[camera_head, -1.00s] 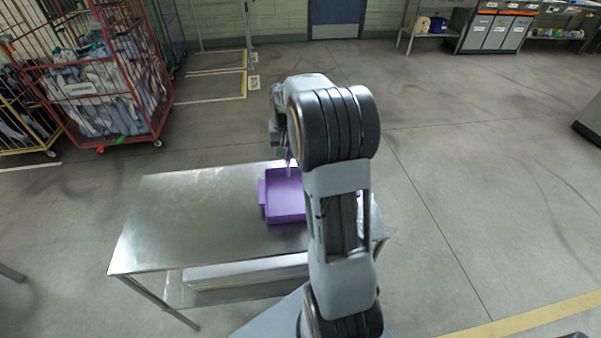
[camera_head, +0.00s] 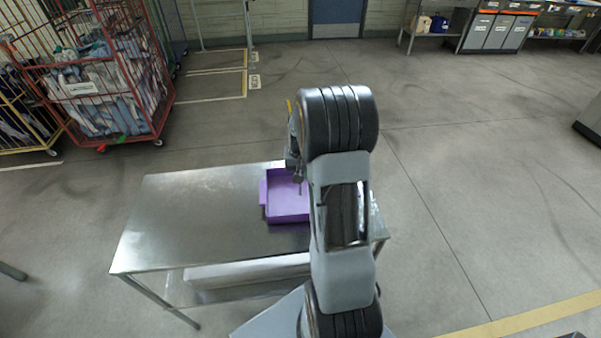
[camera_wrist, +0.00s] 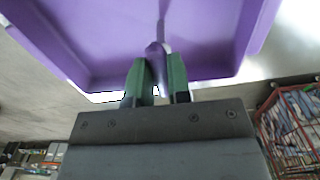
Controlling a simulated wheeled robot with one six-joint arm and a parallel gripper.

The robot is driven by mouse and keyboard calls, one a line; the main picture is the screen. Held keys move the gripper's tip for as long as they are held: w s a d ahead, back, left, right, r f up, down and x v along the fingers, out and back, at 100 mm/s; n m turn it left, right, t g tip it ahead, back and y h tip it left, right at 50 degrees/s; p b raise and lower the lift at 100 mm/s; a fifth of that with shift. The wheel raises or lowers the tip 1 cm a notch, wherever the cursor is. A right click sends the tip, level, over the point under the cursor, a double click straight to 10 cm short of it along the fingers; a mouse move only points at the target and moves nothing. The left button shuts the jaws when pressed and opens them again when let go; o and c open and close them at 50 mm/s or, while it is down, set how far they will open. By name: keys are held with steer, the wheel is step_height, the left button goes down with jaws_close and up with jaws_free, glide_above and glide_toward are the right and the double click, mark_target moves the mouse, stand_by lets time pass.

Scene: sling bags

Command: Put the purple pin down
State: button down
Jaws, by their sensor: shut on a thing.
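The purple pin (camera_wrist: 157,55) stands between the green-tipped fingers of my gripper (camera_wrist: 160,82) in the wrist view, and the gripper is shut on it. The pin's thin end points away from the gripper, over the purple tray (camera_wrist: 75,30). In the head view the purple tray (camera_head: 289,217) lies on the steel table. There my gripper (camera_head: 299,181) is small and partly hidden by my arm, over the tray's right part. I cannot tell whether the pin touches the tray floor.
The steel table (camera_head: 180,225) has clear room left of the tray. A red wire cage cart (camera_head: 110,90) with folded cloth stands at the back left. Grey bins (camera_head: 492,32) and shelves stand at the far right. The floor around the table is open.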

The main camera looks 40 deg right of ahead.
steer(key=c, duration=1.1)
jaws_free()
steer(key=shift+f, duration=0.1)
steer(key=shift+r, duration=0.35)
step_height(320, 180, up, 11)
steer(key=s+a+r+n+t, duration=0.1)
steer(key=s+a+n, duration=0.1)
steer(key=s+a, duration=0.3)
steer(key=s+a+r+n+t, duration=0.1)
steer(key=s+a+n, duration=0.1)
steer(key=s+a, duration=0.2)
steer(key=s+a+r+n+t, duration=0.1)
steer(key=s+a+t, duration=0.1)
steer(key=s+a, duration=0.3)
steer(key=shift+s+a+n, duration=0.15)
steer(key=shift+a+n, duration=0.05)
steer(key=shift+a, duration=0.95)
steer(key=shift+s+a+n, duration=0.15)
steer(key=shift+a+n, duration=0.05)
steer(key=shift+a, duration=0.9)
